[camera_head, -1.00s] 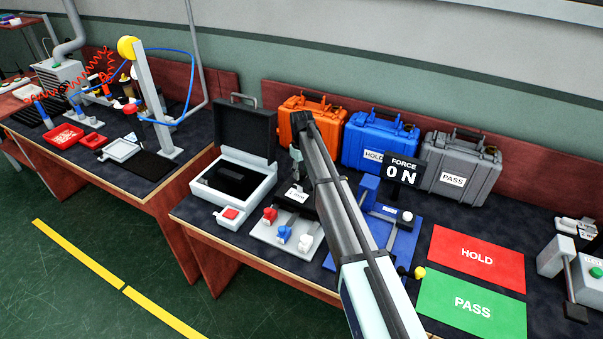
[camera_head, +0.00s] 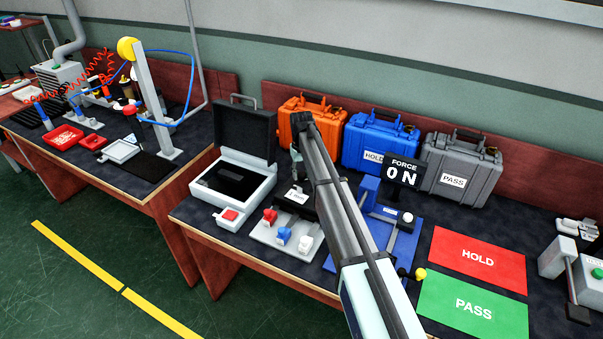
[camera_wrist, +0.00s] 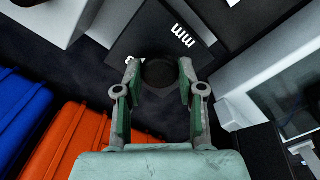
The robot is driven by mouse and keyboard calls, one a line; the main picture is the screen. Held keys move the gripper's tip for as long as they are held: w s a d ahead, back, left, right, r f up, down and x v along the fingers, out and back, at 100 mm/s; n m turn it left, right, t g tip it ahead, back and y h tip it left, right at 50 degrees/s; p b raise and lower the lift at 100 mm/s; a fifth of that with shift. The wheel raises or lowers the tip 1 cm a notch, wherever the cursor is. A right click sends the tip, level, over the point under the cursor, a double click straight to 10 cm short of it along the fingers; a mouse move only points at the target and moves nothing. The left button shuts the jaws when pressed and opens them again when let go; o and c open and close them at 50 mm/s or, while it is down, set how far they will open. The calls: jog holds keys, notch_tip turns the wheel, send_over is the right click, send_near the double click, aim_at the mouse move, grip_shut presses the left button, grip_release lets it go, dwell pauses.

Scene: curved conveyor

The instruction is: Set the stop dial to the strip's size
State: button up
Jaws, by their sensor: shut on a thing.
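In the wrist view the stop dial is a dark round knob (camera_wrist: 160,73) on a black block with white "mm" lettering (camera_wrist: 183,36). My gripper (camera_wrist: 158,72) has its two green-grey fingers closed on the knob's sides, one on each side. The label is too small to read there. I cannot make out a strip for certain in either view.
The grey base (camera_head: 262,231) carries red, blue and white-topped levers. An open case (camera_head: 262,190) stands left; orange (camera_head: 292,100), blue (camera_head: 352,135) and grey (camera_head: 470,190) cases stand behind. A blue fixture (camera_head: 408,238), FORCE display (camera_head: 403,172), HOLD (camera_head: 460,272) and PASS (camera_head: 450,308) mats lie right.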

aim_at(301, 175)
jog(key=shift+s, duration=0.1)
jog(key=o, duration=1.1)
jog(key=shift+o, duration=0.2)
jog(key=shift+r, duration=0.1)
notch_tip(301, 175, up, 12)
